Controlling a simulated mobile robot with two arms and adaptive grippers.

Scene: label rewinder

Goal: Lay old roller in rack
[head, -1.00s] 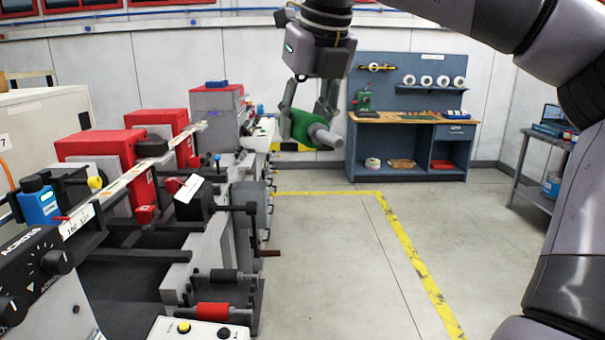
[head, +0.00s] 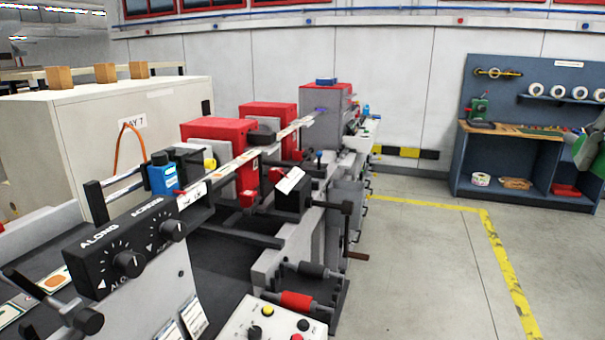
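A green roller (head: 589,149) is cut off by the right edge of the head view. Part of my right gripper (head: 575,138) shows beside it, with a grey finger against the roller; most of the hand is out of frame. The earlier frame shows this gripper shut on the green roller. A dark grey roller (head: 313,270) and a red roller (head: 297,299) lie in brackets at the low front of the machine; I cannot tell whether this is the rack. My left gripper is not in view.
The label rewinder, with red housings (head: 218,140) and a black dial panel (head: 128,253), fills the left and middle. A button box (head: 270,322) stands at the front. A blue workbench (head: 530,165) is at the back right. The floor (head: 430,270) right of the machine is clear.

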